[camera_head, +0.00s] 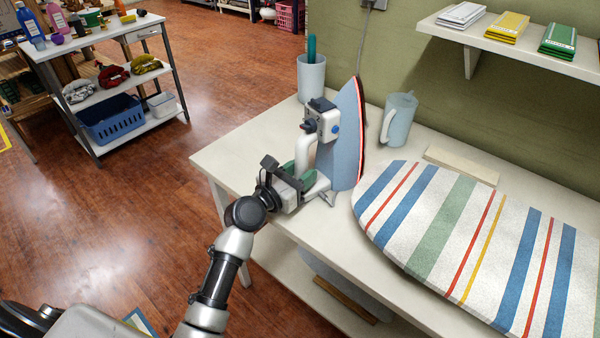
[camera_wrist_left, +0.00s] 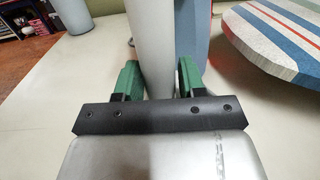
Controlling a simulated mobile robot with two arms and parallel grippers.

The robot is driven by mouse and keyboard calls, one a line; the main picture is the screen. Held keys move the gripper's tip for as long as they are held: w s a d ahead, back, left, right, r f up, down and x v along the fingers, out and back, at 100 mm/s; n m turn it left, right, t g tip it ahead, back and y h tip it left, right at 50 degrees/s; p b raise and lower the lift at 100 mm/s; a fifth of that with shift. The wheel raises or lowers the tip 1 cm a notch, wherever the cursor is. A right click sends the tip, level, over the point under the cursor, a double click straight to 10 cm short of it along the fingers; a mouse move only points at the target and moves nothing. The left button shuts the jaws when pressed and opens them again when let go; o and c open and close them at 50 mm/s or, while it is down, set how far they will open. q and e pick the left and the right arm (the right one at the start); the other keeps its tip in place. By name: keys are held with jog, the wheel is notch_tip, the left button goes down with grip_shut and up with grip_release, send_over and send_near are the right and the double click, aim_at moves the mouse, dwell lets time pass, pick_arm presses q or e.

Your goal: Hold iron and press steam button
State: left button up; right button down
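The iron (camera_head: 345,135) stands upright on its heel near the table's left edge. Its light blue body points up, and its white handle (camera_head: 310,145) faces my left arm. A grey control block with a blue button (camera_head: 335,129) sits at the top of the handle. My left gripper (camera_head: 303,172) is at the handle's lower part. In the left wrist view, its green fingers (camera_wrist_left: 160,80) stand on both sides of the white handle (camera_wrist_left: 150,40). The fingers are very near the handle; whether they press on it is unclear. My right gripper is not in view.
A striped ironing board (camera_head: 480,240) lies right of the iron on the white table (camera_head: 235,150). A cup with a teal item (camera_head: 312,78) and a light blue mug (camera_head: 398,118) stand behind. A wall shelf (camera_head: 480,42) holds packets. A cart (camera_head: 90,45) stands far left.

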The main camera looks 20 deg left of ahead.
pick_arm(q)
grip_shut()
dwell(3.1)
